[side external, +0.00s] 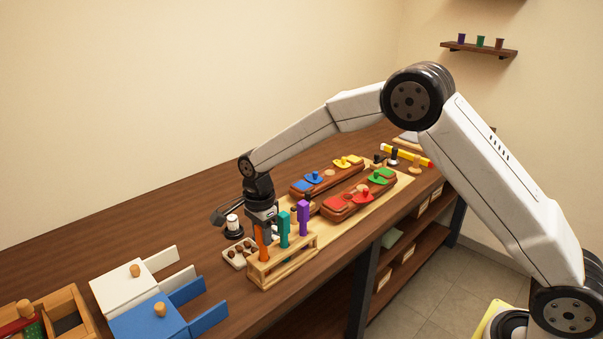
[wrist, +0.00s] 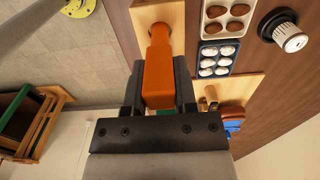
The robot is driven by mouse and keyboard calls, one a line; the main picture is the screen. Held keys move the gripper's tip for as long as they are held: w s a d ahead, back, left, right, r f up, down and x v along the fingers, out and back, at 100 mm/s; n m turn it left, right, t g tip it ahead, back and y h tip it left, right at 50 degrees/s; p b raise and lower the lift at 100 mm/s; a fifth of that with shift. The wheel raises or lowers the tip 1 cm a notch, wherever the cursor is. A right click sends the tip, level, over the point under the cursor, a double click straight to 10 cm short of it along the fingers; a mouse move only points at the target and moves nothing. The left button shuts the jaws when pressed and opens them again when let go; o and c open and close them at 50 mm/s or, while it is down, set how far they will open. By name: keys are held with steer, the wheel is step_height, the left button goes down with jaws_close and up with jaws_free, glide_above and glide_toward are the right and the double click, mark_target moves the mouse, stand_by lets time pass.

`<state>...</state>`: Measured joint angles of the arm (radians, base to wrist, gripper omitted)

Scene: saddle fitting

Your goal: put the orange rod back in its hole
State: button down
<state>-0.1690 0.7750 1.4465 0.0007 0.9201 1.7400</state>
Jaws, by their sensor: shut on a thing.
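The orange rod (side external: 262,246) is upright at the left end of the wooden rack (side external: 285,265). My gripper (side external: 263,228) is shut on its upper part, and in the wrist view the rod (wrist: 158,75) sits between both fingers (wrist: 160,88). Its narrower lower end meets the rack's top (wrist: 172,10). The hole's mouth is covered by the rod, and I cannot tell how deep the end is in it. The teal rod (side external: 284,230) and the purple rod (side external: 303,217) stand upright in the same rack, to the right.
A tray of brown pieces (side external: 239,254) lies close behind the rack, with a white and black knob (side external: 233,226) beyond it. Red saddle blocks (side external: 347,203) stand to the right. White (side external: 130,285) and blue (side external: 155,318) boxes stand front left.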

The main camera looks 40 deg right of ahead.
steer(key=shift+c, duration=1.6)
jaws_free()
steer(key=shift+r, duration=3.95)
steer(key=s+d+f+n+t, duration=0.1)
steer(key=s+d+n, duration=0.3)
steer(key=s+n, duration=0.5)
steer(key=s+d+f+n+t, duration=0.1)
steer(key=s+d+f+n, duration=0.3)
steer(key=s+n, duration=0.5)
steer(key=s+d, duration=0.1)
steer(key=s, duration=0.5)
steer(key=shift+s+t, duration=0.2)
steer(key=shift+t, duration=0.1)
